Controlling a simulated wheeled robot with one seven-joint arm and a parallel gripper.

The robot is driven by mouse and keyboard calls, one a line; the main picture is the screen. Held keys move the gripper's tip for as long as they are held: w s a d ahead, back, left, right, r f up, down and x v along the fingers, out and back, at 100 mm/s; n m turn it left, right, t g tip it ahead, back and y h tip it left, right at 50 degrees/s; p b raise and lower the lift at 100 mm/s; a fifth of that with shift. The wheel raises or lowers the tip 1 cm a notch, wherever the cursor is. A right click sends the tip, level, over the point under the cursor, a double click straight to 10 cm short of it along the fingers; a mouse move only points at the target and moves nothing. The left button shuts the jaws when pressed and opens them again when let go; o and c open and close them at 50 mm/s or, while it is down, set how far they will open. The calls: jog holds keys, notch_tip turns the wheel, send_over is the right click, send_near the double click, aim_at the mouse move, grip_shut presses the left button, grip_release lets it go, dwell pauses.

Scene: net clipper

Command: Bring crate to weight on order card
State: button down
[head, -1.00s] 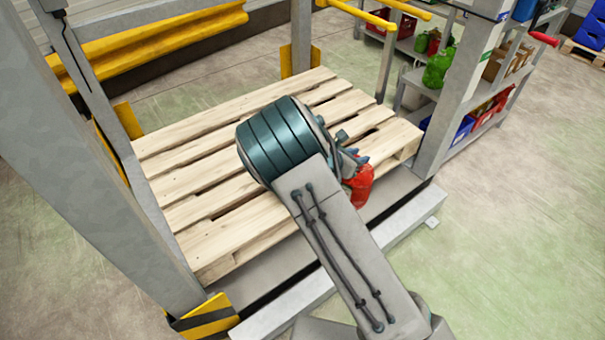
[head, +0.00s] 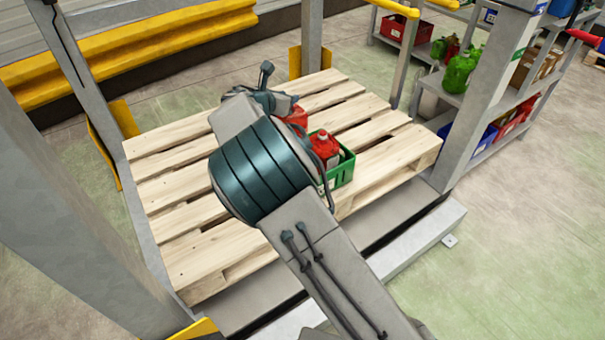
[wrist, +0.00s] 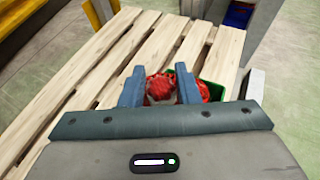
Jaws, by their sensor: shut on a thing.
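A green crate (head: 345,170) sits on the wooden pallet, partly hidden behind my arm. A red bottle-like container (head: 324,147) stands in it, and part of it shows in the wrist view (wrist: 203,92). My gripper (wrist: 160,72) has its two blue fingers on either side of another red container (wrist: 160,87) and is shut on it. That held container also shows in the head view (head: 297,118), just beyond the crate. I cannot tell whether it touches the pallet. No order card can be made out.
The wooden pallet (head: 180,225) lies between grey posts, with much bare slat area. A shelf (head: 490,100) at the right holds green containers (head: 460,72) and coloured bins. A yellow guard rail (head: 130,50) runs behind.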

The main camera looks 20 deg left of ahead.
notch_tip(320, 180, down, 18)
jog(key=b, duration=0.4)
jog(key=shift+r, duration=0.25)
jog(key=shift+b, duration=0.3)
jog(key=shift+f, duration=0.2)
jog(key=c, duration=1.1)
grip_release()
jog(key=shift+r, duration=0.1)
